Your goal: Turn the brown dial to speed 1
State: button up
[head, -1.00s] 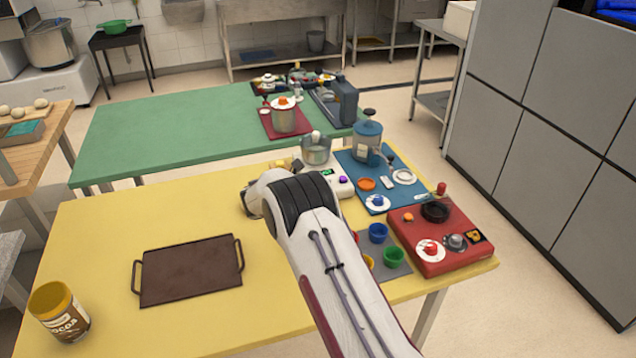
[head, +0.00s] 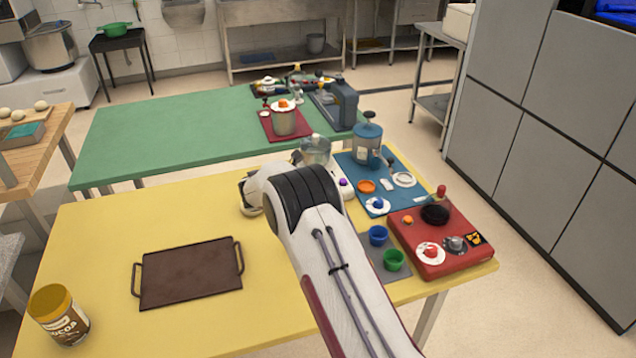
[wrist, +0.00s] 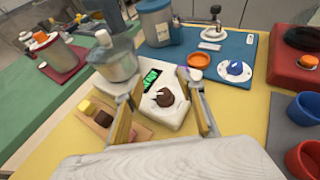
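The brown dial (wrist: 165,97) sits on top of a white device with a green-lit display (wrist: 151,79) in the wrist view. White marks lie around the dial; the speed numbers are too small to read. My gripper (wrist: 160,90) is open, with one finger on each side of the dial in the picture. I cannot tell whether either finger touches it. In the head view my arm hides the dial and most of the white device (head: 346,190); a purple knob (head: 343,182) shows at its edge.
A blue panel (wrist: 235,48) and a red panel (head: 440,265) are to the right.

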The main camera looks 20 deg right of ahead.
notch_tip(320, 180, up, 6)
jog(key=shift+r, duration=0.25)
jog(key=shift+f, duration=0.1)
dwell(0.4)
